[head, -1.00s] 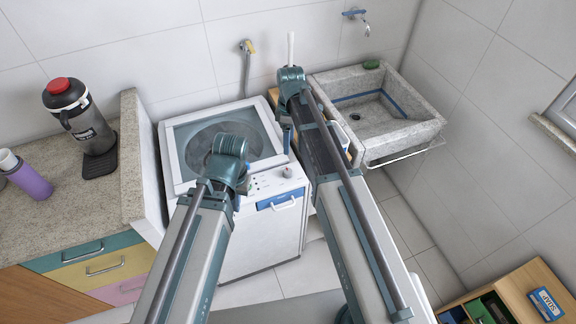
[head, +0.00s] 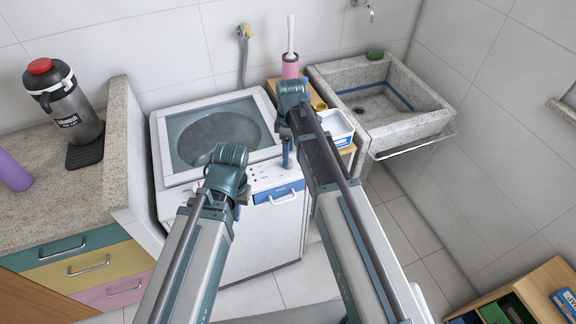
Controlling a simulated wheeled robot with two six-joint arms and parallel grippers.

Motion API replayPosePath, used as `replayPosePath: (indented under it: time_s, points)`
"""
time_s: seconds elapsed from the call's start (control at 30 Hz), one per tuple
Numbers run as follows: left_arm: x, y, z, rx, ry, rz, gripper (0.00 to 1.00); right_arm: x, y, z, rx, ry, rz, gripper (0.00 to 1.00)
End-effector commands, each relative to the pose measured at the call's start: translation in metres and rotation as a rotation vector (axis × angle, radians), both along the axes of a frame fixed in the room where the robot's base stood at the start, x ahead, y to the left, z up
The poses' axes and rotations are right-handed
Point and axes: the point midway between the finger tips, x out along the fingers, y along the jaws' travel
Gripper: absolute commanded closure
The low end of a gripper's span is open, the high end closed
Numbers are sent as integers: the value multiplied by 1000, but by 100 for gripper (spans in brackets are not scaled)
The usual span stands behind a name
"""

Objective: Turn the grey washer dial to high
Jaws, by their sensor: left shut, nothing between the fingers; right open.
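The white top-loading washer (head: 272,235) stands in the middle of the head view, its grey-rimmed lid facing up. Its control panel (head: 262,180) slopes along the front edge, with small buttons and marks on it. The grey dial cannot be made out; the right end of the panel is behind my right gripper. My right gripper (head: 287,160) points down over that end of the panel and is open; I cannot tell whether it touches the dial. My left gripper (head: 238,208) is shut and empty, in front of the left part of the panel.
A counter (head: 40,215) with a black jug (head: 68,105) and a purple bottle (head: 13,172) is at the left. A stone sink (head: 425,125) is at the right, beside a shelf with a white tub (head: 336,124). An open wooden box (head: 535,285) is at the lower right.

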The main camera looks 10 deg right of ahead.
Motion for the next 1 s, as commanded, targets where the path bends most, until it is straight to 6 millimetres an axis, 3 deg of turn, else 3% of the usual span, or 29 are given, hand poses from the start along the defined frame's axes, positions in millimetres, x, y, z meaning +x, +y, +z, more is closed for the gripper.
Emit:
replayPosePath:
  time_s: [0.03,0.2,0.57,0.9,1.0]
  points:
    - [0,0,-14,0,0,0,100,-1,0,-15,0,0,0,27]
    - [0,0,-29,0,0,0,100,-2,1,-29,0,0,0,27]
    - [0,0,-30,0,0,0,100,-2,1,-31,0,0,0,27]
    - [0,0,-31,0,0,0,100,-2,1,-31,0,0,0,86]
    - [0,0,-31,0,0,0,100,-2,1,-31,0,0,0,100]
